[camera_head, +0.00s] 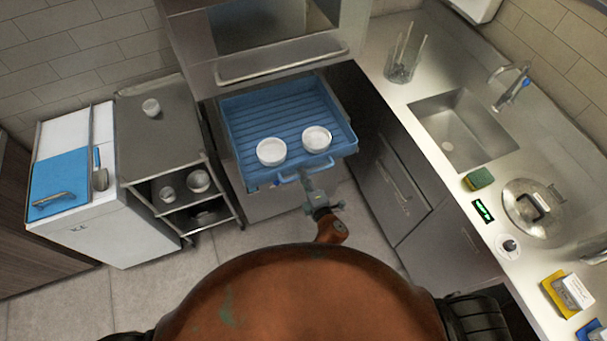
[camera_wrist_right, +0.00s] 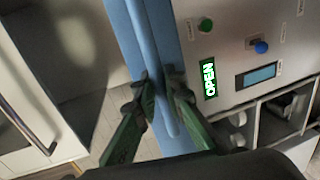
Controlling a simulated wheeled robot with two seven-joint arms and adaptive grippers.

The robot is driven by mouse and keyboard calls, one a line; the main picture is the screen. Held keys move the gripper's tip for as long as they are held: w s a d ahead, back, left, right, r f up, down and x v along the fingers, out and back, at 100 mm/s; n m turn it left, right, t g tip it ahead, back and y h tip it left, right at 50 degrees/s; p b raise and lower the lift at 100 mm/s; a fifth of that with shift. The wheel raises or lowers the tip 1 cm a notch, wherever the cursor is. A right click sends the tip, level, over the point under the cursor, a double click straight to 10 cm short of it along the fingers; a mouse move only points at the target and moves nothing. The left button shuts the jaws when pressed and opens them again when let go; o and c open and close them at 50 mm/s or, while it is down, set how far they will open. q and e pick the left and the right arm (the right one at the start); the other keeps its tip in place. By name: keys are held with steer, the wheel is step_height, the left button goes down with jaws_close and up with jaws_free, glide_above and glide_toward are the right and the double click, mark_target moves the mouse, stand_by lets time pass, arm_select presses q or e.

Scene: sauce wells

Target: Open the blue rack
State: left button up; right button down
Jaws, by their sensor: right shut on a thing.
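The blue rack (camera_head: 240,110) is a ribbed tray that sticks out from the steel unit below the long bar handle. Its front handle (camera_head: 287,178) faces me. Two white bowls, a left one (camera_head: 271,152) and a right one (camera_head: 317,139), stand on it near the front. My right gripper (camera_head: 308,183) is at the handle and is shut on it. In the right wrist view, the green fingers of my right gripper (camera_wrist_right: 165,82) close on both sides of the blue handle bar (camera_wrist_right: 163,112). My left gripper is not in view.
A shelf cart (camera_head: 157,140) with white bowls and a white ice chest (camera_head: 125,220) stand to the left. A counter with a sink (camera_head: 465,130) runs along the right. Floor in front of the cart is clear.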

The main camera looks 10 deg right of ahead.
steer(key=c, duration=2.4)
jaws_free()
steer(key=o, duration=0.4)
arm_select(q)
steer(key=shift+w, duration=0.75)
arm_select(e)
steer(key=v, duration=1.2)
steer(key=shift+f, duration=0.1)
